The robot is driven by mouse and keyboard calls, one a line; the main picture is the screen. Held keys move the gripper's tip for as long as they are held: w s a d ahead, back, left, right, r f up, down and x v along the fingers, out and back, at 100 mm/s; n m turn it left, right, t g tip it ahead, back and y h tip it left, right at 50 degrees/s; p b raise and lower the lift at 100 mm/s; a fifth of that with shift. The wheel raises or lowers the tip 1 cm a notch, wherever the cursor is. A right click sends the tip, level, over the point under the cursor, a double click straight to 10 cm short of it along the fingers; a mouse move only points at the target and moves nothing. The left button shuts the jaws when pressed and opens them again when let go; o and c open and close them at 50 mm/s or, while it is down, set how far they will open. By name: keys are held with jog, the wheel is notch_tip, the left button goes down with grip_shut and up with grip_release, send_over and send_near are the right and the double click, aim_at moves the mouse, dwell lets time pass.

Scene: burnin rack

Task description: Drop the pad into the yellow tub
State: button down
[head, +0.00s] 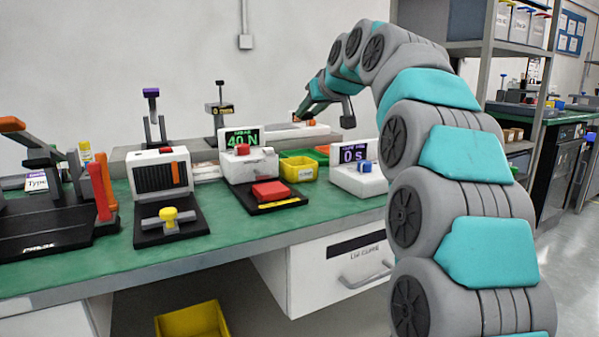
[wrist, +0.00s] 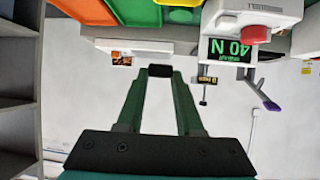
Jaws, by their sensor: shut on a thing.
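My gripper (wrist: 160,76) is shut on a small black pad (wrist: 159,71), which sits between its two green fingertips in the wrist view. In the head view my gripper (head: 307,110) is raised above the back of the bench, and the pad cannot be made out there. A small yellow tub (head: 298,168) stands on the green bench, below my gripper in the picture and apart from it. A sliver of yellow, likely this tub (wrist: 180,3), shows at the top edge of the wrist view. The inside of the tub is mostly hidden.
A green bin (head: 296,154) and an orange bin (head: 322,149) stand behind the tub. A 40 N press unit (head: 248,165) with a red pad is left of it, a 0 S timer unit (head: 355,170) right. A larger yellow bin (head: 192,320) is below the bench.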

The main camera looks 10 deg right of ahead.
notch_tip(320, 180, down, 5)
jog(key=b, duration=0.3)
jog(key=shift+f, duration=0.2)
jog(key=shift+c, duration=2.4)
grip_release()
jog(key=shift+s, duration=0.1)
jog(key=v, duration=0.7)
jog(key=shift+s+r, duration=0.2)
jog(key=shift+s, duration=0.15)
jog(key=shift+d, duration=0.1)
